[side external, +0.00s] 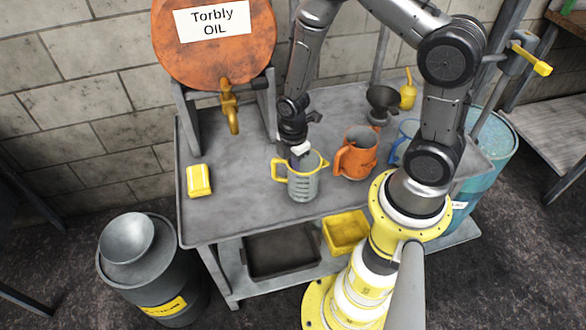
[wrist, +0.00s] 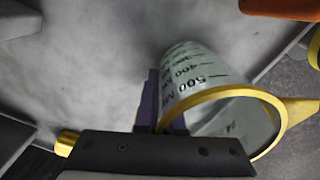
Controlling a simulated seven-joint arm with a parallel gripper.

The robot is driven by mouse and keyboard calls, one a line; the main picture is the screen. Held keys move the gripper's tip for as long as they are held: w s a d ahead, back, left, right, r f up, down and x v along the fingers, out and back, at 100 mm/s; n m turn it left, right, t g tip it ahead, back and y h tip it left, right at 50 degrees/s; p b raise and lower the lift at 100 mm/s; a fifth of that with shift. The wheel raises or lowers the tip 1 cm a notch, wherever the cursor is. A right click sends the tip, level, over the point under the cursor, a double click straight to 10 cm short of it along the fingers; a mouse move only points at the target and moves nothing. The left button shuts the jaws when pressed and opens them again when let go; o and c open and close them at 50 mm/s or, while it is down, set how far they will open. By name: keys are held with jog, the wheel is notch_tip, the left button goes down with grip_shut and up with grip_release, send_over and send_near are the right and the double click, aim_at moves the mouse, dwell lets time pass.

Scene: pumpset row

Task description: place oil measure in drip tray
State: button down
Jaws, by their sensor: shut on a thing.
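The oil measure (side external: 303,186) is a clear grey jug with a yellow rim, spout and handle, upright at the front middle of the table top. My gripper (side external: 300,152) comes down on it from above and is shut on its rim side. In the wrist view the measure (wrist: 205,90) shows its printed scale and yellow rim beside my gripper (wrist: 152,105); one finger is largely hidden. I cannot tell whether its base touches the table. A shallow dark tray (side external: 248,268), which looks like the drip tray, lies on the lower shelf, partly under the table top.
An orange jug (side external: 357,155) stands close right of the measure, with a blue jug (side external: 406,133) beyond. A dark funnel (side external: 382,98) and yellow oiler (side external: 408,92) stand behind. A yellow box (side external: 199,180) lies left. A yellow bin (side external: 346,231) sits beside the dark tray.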

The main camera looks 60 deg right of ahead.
jog(key=c, duration=1)
grip_release()
jog(key=shift+c, duration=0.2)
jog(key=r, duration=1.3)
jog(key=shift+a+r, duration=0.3)
jog(key=s+r+m+t, duration=0.2)
jog(key=s+r+m, duration=0.2)
jog(key=r, duration=0.3)
jog(key=s+a+r+m+t, duration=0.1)
jog(key=s+r+m+t, duration=0.1)
jog(key=r+m, duration=0.3)
jog(key=v, duration=0.4)
jog(key=shift+s+a, duration=0.2)
jog(key=shift+a, duration=0.1)
jog(key=s+m, duration=0.1)
jog(key=s+r+m+t, duration=0.1)
jog(key=s+m, duration=0.1)
jog(key=s+r+m, duration=0.1)
jog(key=s, duration=0.1)
jog(key=shift+a+r, duration=0.15)
jog(key=shift+a, duration=0.1)
jog(key=shift+c, duration=0.2)
jog(key=shift+s+m+t, duration=0.25)
jog(key=shift+m+t, duration=0.05)
jog(key=shift+m, duration=0.2)
